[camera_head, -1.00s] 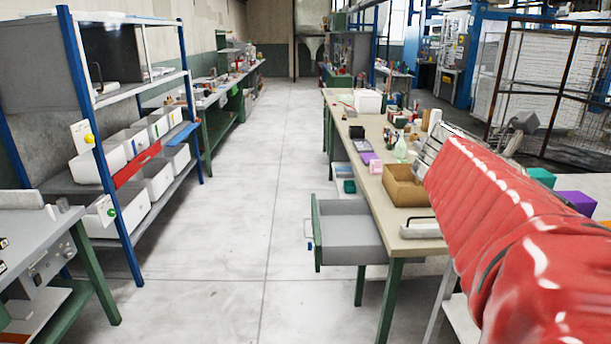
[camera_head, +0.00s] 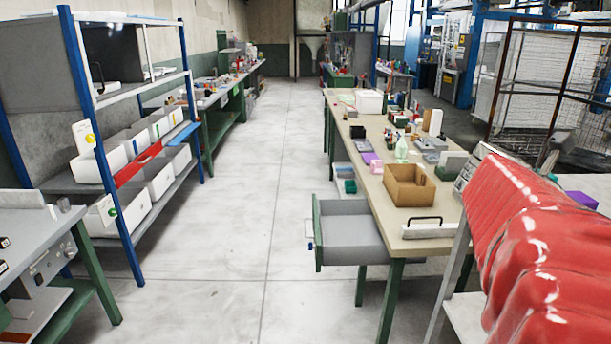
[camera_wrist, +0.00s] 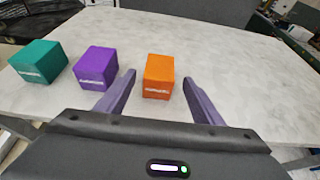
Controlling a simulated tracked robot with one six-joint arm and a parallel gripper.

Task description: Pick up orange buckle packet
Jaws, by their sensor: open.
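The orange buckle packet (camera_wrist: 158,75) is a small orange box with a pale label strip on its front. It stands on a light grey tabletop (camera_wrist: 235,72) in the wrist view. My gripper (camera_wrist: 160,82) is open, with one finger to the left of the packet and one to the right. Gaps show between the packet and both fingers, so I see no contact. In the head view the packet and my gripper are not visible; my red-covered arm fills the lower right.
A purple box (camera_wrist: 96,67) stands just left of my left finger, and a teal box (camera_wrist: 39,61) is further left. In the head view a workbench (camera_head: 375,190) holds a cardboard box (camera_head: 409,190), with an open drawer (camera_head: 350,240). The floor aisle (camera_head: 240,200) is clear.

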